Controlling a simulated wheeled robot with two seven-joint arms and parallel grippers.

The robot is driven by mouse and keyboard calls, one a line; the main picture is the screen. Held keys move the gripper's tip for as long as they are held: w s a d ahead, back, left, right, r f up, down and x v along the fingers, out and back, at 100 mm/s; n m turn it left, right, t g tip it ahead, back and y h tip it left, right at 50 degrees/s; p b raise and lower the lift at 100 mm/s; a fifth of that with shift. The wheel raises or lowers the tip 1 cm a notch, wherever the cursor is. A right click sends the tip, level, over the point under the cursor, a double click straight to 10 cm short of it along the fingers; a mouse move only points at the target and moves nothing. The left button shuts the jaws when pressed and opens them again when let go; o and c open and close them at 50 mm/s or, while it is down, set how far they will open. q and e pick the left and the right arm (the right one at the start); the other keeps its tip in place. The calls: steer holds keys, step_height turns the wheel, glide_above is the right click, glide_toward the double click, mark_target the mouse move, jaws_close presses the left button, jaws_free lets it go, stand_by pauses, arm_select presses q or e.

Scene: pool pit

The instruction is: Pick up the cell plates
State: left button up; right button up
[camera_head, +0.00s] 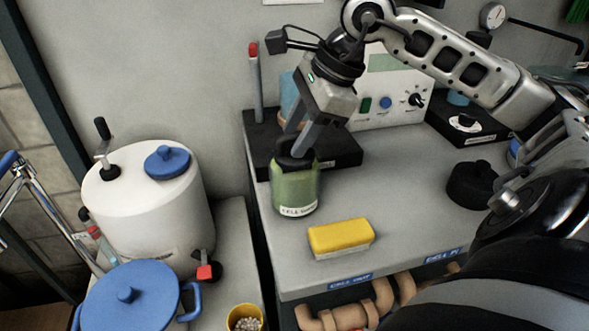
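A green jar (295,190) with a black top and a white label that begins "CELL" is at the left edge of the grey bench. The rest of the label is too small to read. No separate plates can be made out. My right gripper (296,148) points down at the jar's black top, its fingertips at or touching it. The fingers look a little apart, but whether they grip the top is unclear. The jar looks upright; whether it rests on the bench is hard to tell. My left gripper is out of view.
A yellow block (340,236) lies in front of the jar. Behind stand a black stand (345,150) with a red-tipped rod and a white control box (400,70). A white tank (150,220), blue lidded pot (128,300) and yellow cup (243,312) stand left. The bench middle is clear.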

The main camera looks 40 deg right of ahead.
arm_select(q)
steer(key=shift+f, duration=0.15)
arm_select(e)
jaws_close()
